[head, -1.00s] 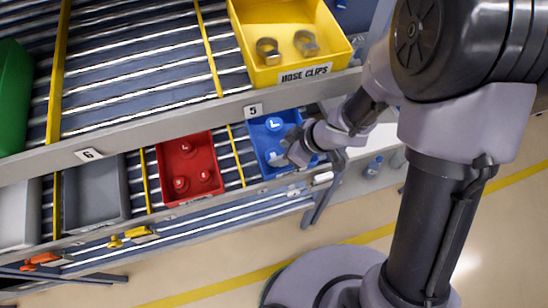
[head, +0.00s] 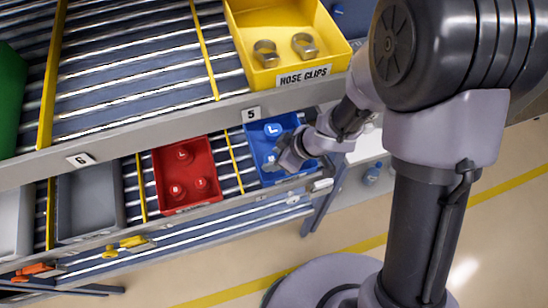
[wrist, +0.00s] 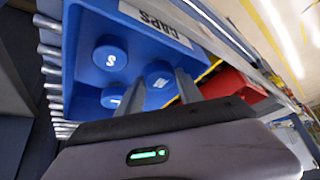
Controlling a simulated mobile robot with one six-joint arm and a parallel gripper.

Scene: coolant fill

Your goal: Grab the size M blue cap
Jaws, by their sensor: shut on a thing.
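The size M blue cap (wrist: 158,86), marked with a white M, is between the two fingers of my gripper (wrist: 163,83) in the wrist view. The fingers are shut on its sides. The cap is in or just above the blue caps bin (wrist: 82,70); I cannot tell whether it touches the floor. A blue cap marked S (wrist: 110,57) lies to its left, and another blue cap (wrist: 112,97) is partly hidden by a finger. In the head view my gripper (head: 287,158) reaches into the blue bin (head: 255,142), beside the cap marked L (head: 272,129); the M cap is hidden there.
A red bin (head: 170,190) with red caps and a grey bin (head: 90,205) share the lower rack level to the left. The yellow hose-clips bin (head: 265,20) sits on the level above, near my arm. The shelf rail (head: 140,138) runs between levels.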

